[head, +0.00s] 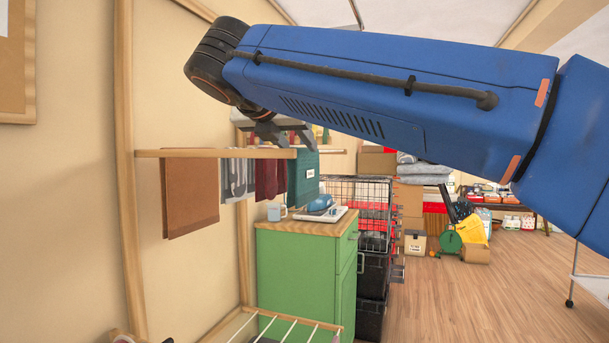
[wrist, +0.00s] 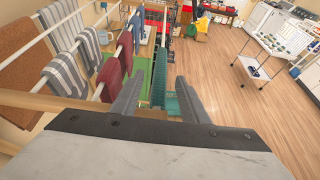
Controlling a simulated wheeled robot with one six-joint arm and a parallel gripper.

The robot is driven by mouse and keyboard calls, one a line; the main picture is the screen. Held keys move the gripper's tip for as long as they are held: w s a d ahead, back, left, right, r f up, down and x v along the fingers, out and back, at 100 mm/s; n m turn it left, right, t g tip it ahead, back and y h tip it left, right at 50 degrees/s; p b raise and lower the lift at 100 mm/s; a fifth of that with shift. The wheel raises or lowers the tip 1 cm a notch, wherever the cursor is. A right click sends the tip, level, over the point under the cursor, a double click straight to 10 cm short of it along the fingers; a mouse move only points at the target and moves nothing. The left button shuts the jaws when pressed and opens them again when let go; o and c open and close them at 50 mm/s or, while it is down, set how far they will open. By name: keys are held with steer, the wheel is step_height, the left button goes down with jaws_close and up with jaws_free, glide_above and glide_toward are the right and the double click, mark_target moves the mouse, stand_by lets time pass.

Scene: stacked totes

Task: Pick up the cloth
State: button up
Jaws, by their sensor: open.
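Several cloths hang on a wooden drying rack. A brown cloth (head: 190,195) hangs at the left, then a grey striped cloth (head: 238,177), a dark red cloth (head: 268,178) and a teal cloth (head: 304,177) at the right end. In the wrist view the teal cloth (wrist: 160,80) shows between and beyond my fingers, and a dark red cloth (wrist: 110,80) lies just left of them. My gripper (head: 284,138) is open, pointing down near the teal and dark red cloths at the rack's right end. It also shows in the wrist view (wrist: 159,98). I see nothing gripped.
The rack's wooden rail (head: 215,153) runs out from the wall. A green cabinet (head: 300,265) below holds a mug (head: 276,212) and a blue item. Dark stacked crates (head: 373,290) stand right of it.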

mark_target(305, 154)
steer(key=shift+f+x, duration=0.1)
steer(key=shift+x, duration=1.4)
steer(key=shift+f+x, duration=0.15)
steer(key=shift+x, duration=1.35)
steer(key=shift+s, duration=0.1)
steer(key=shift+c, duration=0.3)
jaws_close()
